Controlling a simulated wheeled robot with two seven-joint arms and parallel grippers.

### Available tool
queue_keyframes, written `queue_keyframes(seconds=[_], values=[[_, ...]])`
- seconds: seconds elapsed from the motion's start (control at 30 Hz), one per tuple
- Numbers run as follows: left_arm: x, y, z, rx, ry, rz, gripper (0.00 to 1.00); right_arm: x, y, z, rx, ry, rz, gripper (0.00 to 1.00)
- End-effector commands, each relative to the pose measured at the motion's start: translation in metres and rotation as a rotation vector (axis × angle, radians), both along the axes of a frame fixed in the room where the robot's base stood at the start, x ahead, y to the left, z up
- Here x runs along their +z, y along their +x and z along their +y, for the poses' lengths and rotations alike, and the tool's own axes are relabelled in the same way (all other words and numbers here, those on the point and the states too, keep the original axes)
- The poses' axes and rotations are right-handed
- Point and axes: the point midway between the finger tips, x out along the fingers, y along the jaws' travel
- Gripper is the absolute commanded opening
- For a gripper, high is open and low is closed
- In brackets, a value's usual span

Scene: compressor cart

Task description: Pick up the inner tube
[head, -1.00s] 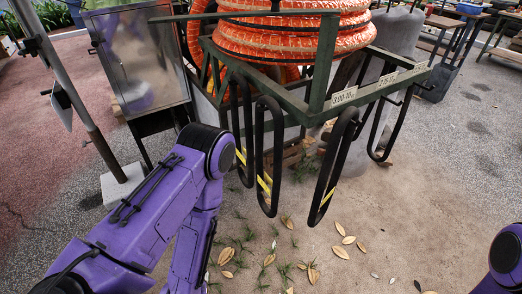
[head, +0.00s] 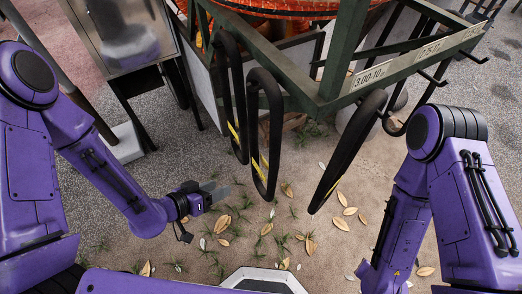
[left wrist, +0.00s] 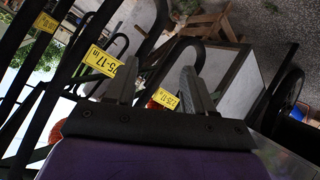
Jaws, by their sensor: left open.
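Black inner tubes hang as long loops from pegs on the green frame. In the head view two hang at the left, a rear-left tube (head: 241,140) and a front-left tube (head: 276,130), both with yellow bands. Another inner tube (head: 347,150) hangs tilted to their right, beside the 3.00-10 plate. My left gripper (head: 218,191) is open and empty, low and to the left of the tubes, apart from them. The left wrist view shows its spread fingers (left wrist: 158,88) with dark loops and yellow size labels (left wrist: 103,65) beyond. My right arm comes down at the right; its gripper is out of frame.
The green frame (head: 330,60) carries an orange coiled hose (head: 290,8) above the tubes. A metal cabinet (head: 125,35) on dark legs stands at the left. The sandy ground with scattered leaves (head: 340,224) is open below the tubes. A pale hexagonal-edged object (head: 262,274) shows at the bottom.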

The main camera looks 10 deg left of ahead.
Motion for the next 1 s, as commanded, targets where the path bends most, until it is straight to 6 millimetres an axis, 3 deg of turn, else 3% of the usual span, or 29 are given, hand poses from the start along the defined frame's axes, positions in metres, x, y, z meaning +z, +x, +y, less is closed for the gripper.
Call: queue_keyframes(seconds=[0.03, 0.13, 0.2, 0.3, 1.0], values=[[0.028, 0.011, -0.014, -0.106, -0.046, -0.143, 0.53, -0.006, 0.000, 0.000, 0.000, 0.000, 0.000, 0.43], [0.083, 0.013, -0.038, -0.323, -0.101, -0.417, 0.53, -0.010, 0.001, 0.000, 0.000, 0.000, -0.001, 0.43], [0.110, 0.007, -0.048, -0.432, -0.117, -0.564, 0.53, -0.012, 0.001, 0.000, 0.000, 0.000, -0.001, 0.43], [0.131, 0.000, -0.056, -0.524, -0.127, -0.691, 0.53, -0.013, 0.001, 0.000, 0.000, 0.000, -0.001, 0.43], [0.139, 0.033, -0.154, -0.560, -0.130, -0.727, 0.53, -0.004, 0.001, 0.000, 0.000, 0.000, -0.001, 0.43]])
